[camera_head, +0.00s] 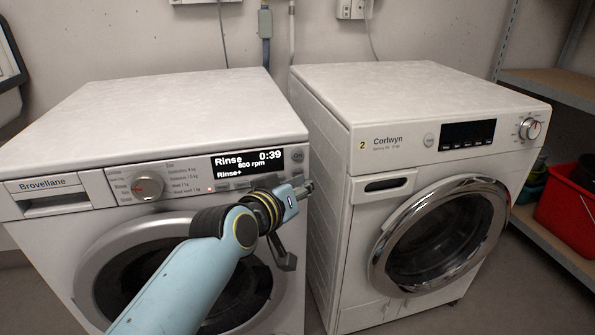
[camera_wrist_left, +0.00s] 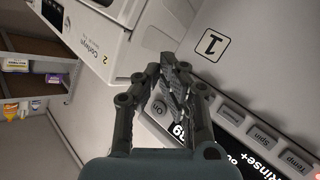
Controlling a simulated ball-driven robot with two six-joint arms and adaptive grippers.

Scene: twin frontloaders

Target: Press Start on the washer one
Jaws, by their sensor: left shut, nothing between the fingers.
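The washer marked 1 (camera_wrist_left: 212,45) is the left machine, Brovellane (camera_head: 190,100), with a lit display (camera_head: 248,163) reading Rinse, 0:39, 800 rpm, Rinse+. In the left wrist view an On button (camera_wrist_left: 158,108) and the Spin (camera_wrist_left: 262,137) and Temp (camera_wrist_left: 298,160) buttons show on its panel. I cannot read a Start label; part of the panel is hidden behind my gripper. My left gripper (camera_head: 308,187) is shut and empty, in front of the panel's right end below the display. Its fingers (camera_wrist_left: 172,65) also show in the wrist view; contact cannot be told. My right gripper is not in view.
A second washer, Corlwyn, marked 2 (camera_head: 400,85), stands to the right across a narrow gap, its display dark. A shelf with a red bin (camera_head: 566,208) is at the far right. The washer tops are clear.

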